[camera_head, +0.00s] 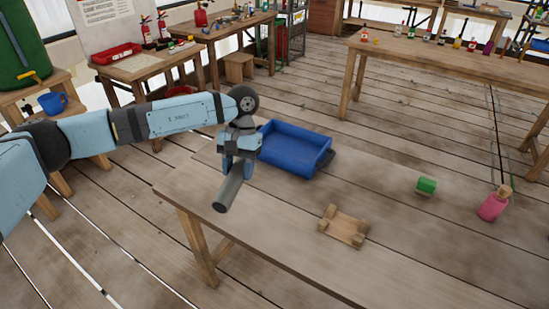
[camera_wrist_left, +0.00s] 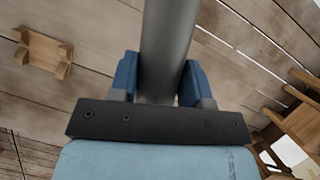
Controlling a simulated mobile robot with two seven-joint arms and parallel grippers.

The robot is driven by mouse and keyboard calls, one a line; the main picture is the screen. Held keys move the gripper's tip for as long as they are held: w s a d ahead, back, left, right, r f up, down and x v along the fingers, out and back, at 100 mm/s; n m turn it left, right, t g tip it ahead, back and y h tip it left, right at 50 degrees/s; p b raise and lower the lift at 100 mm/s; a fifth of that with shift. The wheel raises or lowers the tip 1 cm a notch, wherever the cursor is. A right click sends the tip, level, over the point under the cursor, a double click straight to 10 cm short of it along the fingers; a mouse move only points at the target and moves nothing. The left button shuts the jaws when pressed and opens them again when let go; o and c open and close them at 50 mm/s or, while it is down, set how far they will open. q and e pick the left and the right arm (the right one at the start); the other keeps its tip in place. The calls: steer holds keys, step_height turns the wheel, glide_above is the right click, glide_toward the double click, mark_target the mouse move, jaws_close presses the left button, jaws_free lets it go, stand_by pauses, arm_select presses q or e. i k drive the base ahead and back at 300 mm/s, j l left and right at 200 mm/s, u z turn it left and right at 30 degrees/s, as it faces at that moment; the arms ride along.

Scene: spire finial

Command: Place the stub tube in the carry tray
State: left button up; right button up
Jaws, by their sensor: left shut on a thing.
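The stub tube (camera_head: 229,190) is a grey metal cylinder. My left gripper (camera_head: 238,155) is shut on it, and the tube points down and toward the front, tilted, above the near left part of the table. In the left wrist view the tube (camera_wrist_left: 168,45) runs between the two blue fingers of the gripper (camera_wrist_left: 160,80). The carry tray (camera_head: 293,150) is a blue open tray on the table, just right of the gripper. Its visible floor looks empty, and its left end is partly hidden by the gripper. My right gripper is not in view.
A wooden cradle (camera_head: 343,226) lies on the table, also seen in the left wrist view (camera_wrist_left: 42,52). The tabletop (camera_head: 275,215) between gripper and cradle is clear. Other tables stand behind.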

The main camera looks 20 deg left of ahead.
mark_target(289, 152)
steer(key=j+z, duration=0.1)
steer(key=z, duration=0.35)
steer(key=j+z, duration=0.2)
steer(key=z, duration=0.25)
steer(key=j+z, duration=0.3)
steer(key=j, duration=0.15)
steer(key=j+z, duration=0.3)
steer(key=j, duration=0.15)
steer(key=k+j, duration=0.1)
steer(key=j, duration=0.35)
steer(key=k+j+z, duration=0.1)
steer(key=j, duration=0.4)
steer(key=k+j+z, duration=0.1)
steer(key=j, duration=0.35)
steer(key=k+j, duration=0.15)
steer(key=j, duration=0.3)
